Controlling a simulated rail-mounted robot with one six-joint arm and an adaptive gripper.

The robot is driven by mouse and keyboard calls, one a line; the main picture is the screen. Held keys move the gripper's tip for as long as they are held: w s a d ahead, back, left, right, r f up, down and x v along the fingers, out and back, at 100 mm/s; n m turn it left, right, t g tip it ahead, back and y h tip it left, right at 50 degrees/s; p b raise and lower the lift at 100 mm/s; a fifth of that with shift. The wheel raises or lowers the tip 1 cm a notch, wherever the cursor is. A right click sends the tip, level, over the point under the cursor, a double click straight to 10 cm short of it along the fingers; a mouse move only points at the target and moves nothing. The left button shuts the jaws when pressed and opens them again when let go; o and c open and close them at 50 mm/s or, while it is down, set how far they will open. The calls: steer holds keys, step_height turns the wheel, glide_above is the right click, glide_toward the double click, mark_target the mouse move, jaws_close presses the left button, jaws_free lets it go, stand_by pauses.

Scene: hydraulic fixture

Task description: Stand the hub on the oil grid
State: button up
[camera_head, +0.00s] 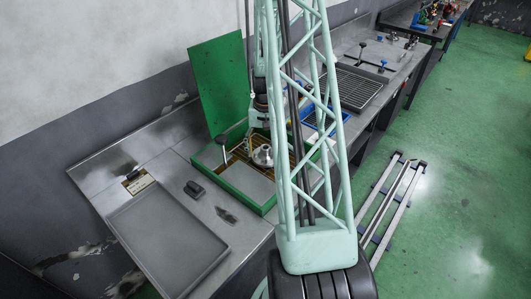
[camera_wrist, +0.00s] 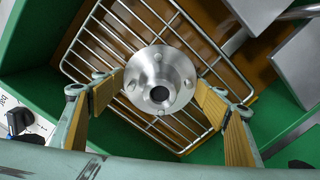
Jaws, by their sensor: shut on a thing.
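The hub (camera_wrist: 158,79) is a shiny metal flange with a central bore and small holes, flange side facing the wrist camera. It also shows in the head view (camera_head: 263,156). My gripper (camera_wrist: 159,90) has its two tan-padded fingers on either side of the hub's rim, shut on it. In the head view my gripper (camera_head: 260,118) is partly hidden by my lattice arm. A wire rack (camera_wrist: 93,50) lies behind the hub, inside the green box. Whether the hub touches the rack is unclear. A dark slotted grate (camera_head: 352,88) is set in the bench farther back.
The green box (camera_head: 236,193) has a raised lid (camera_head: 222,82) at its back. Grey blocks (camera_wrist: 300,65) stand close to the right of the hub. A blue tray (camera_head: 318,122) lies beyond the box. A shallow grey tray (camera_head: 165,240) is at the near left.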

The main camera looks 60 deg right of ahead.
mark_target(266, 147)
steer(key=shift+f, duration=0.15)
steer(key=o, duration=1.2)
steer(key=shift+o, duration=0.2)
steer(key=shift+r+p, duration=0.3)
steer(key=shift+r, duration=5.85)
